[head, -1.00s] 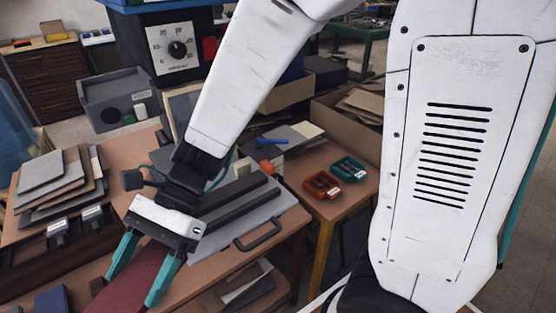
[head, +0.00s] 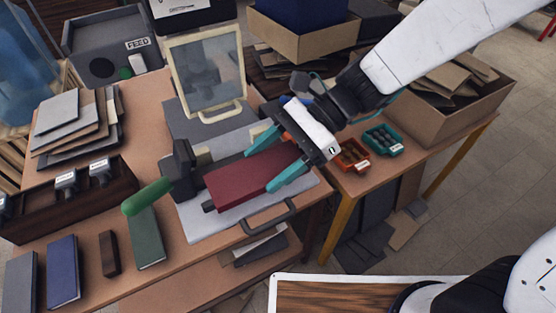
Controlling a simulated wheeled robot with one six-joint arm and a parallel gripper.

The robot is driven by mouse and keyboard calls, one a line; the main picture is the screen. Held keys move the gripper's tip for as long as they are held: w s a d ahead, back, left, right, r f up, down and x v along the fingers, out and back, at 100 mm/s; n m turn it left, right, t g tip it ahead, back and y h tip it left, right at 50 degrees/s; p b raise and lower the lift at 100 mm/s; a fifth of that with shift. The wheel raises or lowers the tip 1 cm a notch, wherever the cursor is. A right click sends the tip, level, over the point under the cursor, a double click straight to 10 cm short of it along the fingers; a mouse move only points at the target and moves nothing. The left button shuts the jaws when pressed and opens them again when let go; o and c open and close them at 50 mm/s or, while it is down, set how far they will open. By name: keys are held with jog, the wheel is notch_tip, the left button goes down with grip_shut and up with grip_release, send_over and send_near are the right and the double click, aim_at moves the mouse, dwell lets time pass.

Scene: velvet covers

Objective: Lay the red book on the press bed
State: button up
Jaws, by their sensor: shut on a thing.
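The red book (head: 240,183) is a flat dark-red volume over the press bed, with a dark bar end showing at its left edge. My gripper (head: 259,171) is shut on the red book, with one teal finger along each side of its right end. The press bed (head: 198,229) is a pale grey plate with a dark handle (head: 268,216) at its front. The book hides the middle of the bed. I cannot tell whether the book touches the bed or hangs just above it.
A clear framed guard (head: 206,75) stands raised behind the bed. A green-handled lever (head: 147,197) juts out at its left. A green book (head: 146,240) and a blue book (head: 63,270) lie at the front left. Red and green trays (head: 382,141) sit at the right.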

jog(key=w+a+f, duration=0.1)
jog(key=w, duration=0.2)
jog(key=w+a+f, duration=0.1)
jog(key=w+a, duration=0.1)
jog(key=w+a+f, duration=0.2)
jog(key=w, duration=0.1)
jog(key=shift+w+a+f, duration=0.1)
jog(key=shift+w+a, duration=0.1)
jog(key=shift+w, duration=0.15)
jog(key=shift+w+f, duration=0.1)
jog(key=shift+f, duration=1.3)
jog(key=o, duration=1.1)
jog(key=shift+o, duration=0.2)
jog(key=shift+v, duration=3.9)
